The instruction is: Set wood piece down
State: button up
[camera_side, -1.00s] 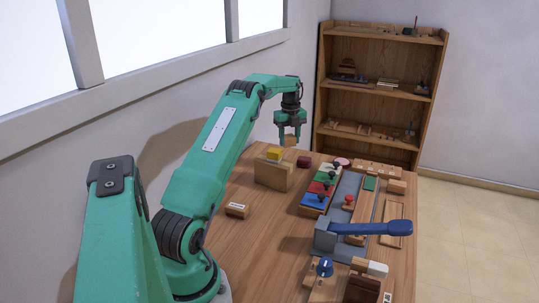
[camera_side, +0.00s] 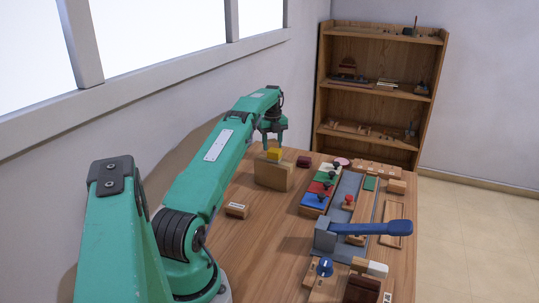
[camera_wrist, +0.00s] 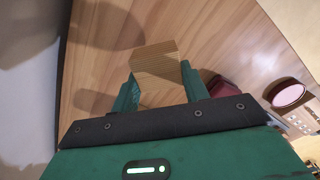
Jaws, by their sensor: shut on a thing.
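A dark red block (camera_side: 303,161) lies right of my gripper, near a pink round thing (camera_side: 342,162). Coloured panels with knobs and a blue-handled lever (camera_side: 372,227) stand further right. A small labelled block (camera_side: 237,210) lies nearer. The wall is close on the left.

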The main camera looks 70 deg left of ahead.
aim_at(273, 143)
jog(key=shift+f, duration=2)
jog(key=shift+f, duration=0.15)
jog(key=o, duration=1)
jog(key=shift+o, duration=0.2)
jog(key=shift+r, duration=3.9)
